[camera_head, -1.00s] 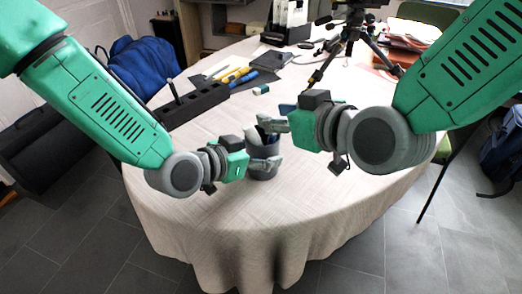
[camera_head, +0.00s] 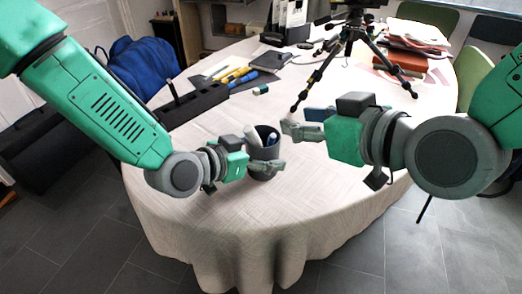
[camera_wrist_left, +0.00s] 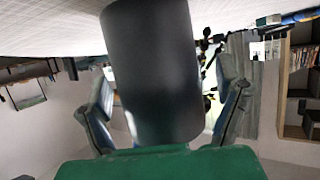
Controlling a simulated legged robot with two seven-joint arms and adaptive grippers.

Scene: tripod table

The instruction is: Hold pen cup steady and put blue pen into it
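The dark grey pen cup (camera_head: 263,172) stands upright near the table's front edge. A blue pen (camera_head: 271,139) shows inside it, leaning at the rim, beside a white item (camera_head: 251,134). My left gripper (camera_head: 272,160) has its fingers on either side of the cup, with one finger across its front. In the left wrist view the cup (camera_wrist_left: 155,75) fills the space between the two fingers; contact is hard to make out. My right gripper (camera_head: 285,123) is apart from the cup, to its upper right. Its fingers look spread, and I see no pen between them.
A black tripod (camera_head: 352,40) stands at the back right, one foot near my right gripper. A dark block with holes (camera_head: 192,104) lies at the left. Yellow and blue tools (camera_head: 240,76) lie behind.

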